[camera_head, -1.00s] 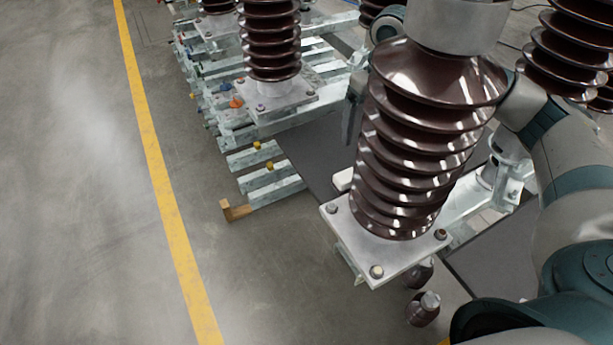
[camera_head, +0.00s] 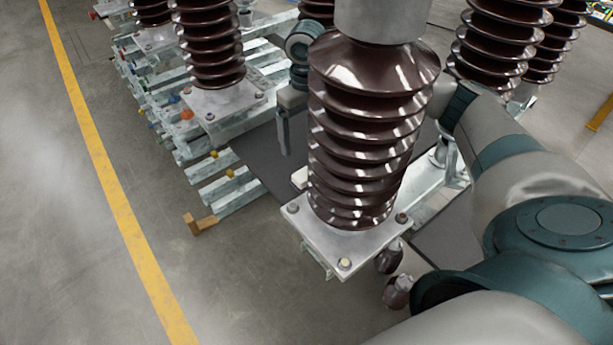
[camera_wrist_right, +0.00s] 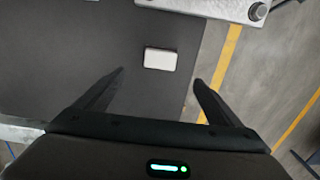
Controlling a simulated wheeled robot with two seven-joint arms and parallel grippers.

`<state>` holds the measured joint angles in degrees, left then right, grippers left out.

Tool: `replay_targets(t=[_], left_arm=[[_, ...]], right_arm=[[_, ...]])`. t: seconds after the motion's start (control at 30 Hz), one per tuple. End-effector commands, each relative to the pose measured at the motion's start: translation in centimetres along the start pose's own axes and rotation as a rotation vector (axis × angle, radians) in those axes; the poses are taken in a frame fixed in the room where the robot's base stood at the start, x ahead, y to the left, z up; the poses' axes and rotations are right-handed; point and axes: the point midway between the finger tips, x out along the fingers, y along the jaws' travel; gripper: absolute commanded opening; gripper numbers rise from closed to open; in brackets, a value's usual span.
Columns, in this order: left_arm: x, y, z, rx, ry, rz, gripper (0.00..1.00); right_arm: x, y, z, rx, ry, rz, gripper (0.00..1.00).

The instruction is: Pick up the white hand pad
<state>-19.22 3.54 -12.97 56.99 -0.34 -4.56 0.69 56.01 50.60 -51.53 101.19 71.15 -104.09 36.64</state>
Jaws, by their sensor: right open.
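The white hand pad (camera_wrist_right: 160,55) is a small white block lying on a dark grey surface, in the upper middle of the right wrist view. In the head view its left end (camera_head: 299,178) shows beside the large brown insulator, which hides the rest. My right gripper (camera_wrist_right: 158,76) is open and empty. In the wrist view the pad appears just beyond and between its fingertips, not touching them. In the head view the right gripper (camera_head: 284,145) points down above the dark surface, left of the insulator and partly hidden by it. My left gripper is not in view.
The large brown ribbed insulator (camera_head: 362,130) on a bolted metal plate (camera_head: 330,245) stands in front of my right arm. More insulators and metal frames (camera_head: 215,190) stand at the back left. Two small brown pieces (camera_head: 397,290) are below the plate. The floor at left is clear.

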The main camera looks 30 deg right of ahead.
Motion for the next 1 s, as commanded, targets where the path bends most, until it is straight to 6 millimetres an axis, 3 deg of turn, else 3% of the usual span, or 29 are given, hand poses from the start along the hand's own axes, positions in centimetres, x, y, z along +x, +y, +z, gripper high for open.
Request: replay_targets(t=[0.3, 0.5, 1.0], left_arm=[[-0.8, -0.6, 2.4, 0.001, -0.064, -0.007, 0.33], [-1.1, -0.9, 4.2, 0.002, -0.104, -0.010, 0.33], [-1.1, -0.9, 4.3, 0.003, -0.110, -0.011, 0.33]], right_arm=[[5.8, 0.0, 0.1, 0.000, -0.003, 0.000, 0.88], [8.4, -0.1, 0.1, 0.000, -0.001, 0.000, 0.88], [9.2, 0.0, 0.0, -0.001, 0.000, 0.000, 0.88]])
